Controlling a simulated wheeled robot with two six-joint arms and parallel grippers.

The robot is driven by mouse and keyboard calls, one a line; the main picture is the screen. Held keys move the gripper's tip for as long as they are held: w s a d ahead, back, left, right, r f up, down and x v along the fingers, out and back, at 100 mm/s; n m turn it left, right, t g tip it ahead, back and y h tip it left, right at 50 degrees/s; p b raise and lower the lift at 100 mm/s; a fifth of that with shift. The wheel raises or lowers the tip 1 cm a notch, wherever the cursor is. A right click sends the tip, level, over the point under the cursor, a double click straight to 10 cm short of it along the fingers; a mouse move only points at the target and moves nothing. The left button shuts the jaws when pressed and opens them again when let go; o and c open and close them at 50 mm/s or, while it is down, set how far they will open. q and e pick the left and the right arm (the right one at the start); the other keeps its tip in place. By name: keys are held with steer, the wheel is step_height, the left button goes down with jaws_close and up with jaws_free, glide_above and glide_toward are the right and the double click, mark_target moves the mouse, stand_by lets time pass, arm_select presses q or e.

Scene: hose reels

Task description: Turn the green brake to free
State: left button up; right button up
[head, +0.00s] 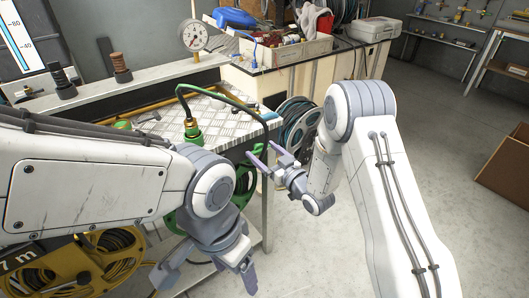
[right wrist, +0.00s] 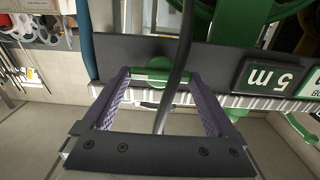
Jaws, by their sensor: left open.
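The green brake (right wrist: 160,70) is a short green bar on the dark front panel in the right wrist view. My right gripper (right wrist: 162,76) has one purple finger at each end of this bar, and the bar fills the gap between the fingertips. In the head view my right gripper (head: 269,158) is at the table's front corner, by the green reel (head: 246,175). Its fingers partly hide the brake there. My left gripper (head: 207,278) is open and empty, low in front of the bench. The brake's marked settings cannot be read.
A dark hose (right wrist: 183,55) passes in front of the brake and between my right fingers. A panel label (right wrist: 270,77) reads 5 m, upside down. A yellow reel (head: 85,262) is at lower left. A grey reel (head: 297,122) stands behind my right gripper.

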steer(key=c, duration=0.3)
steer(key=n+b, duration=0.2)
steer(key=shift+f+n+b, duration=0.2)
steer(key=shift+n+b, duration=0.1)
steer(key=shift+b, duration=0.1)
steer(key=n+b, duration=0.7)
steer(key=b, duration=0.1)
steer(key=n+b, duration=0.6)
steer(key=b, duration=0.2)
steer(key=shift+s+a+f+n+b, duration=0.1)
steer(key=shift+f+n+b, duration=0.1)
steer(key=shift+n+b, duration=0.2)
steer(key=shift+r+n+b, duration=0.15)
steer(key=shift+n+b, duration=0.65)
steer(key=shift+b, duration=0.15)
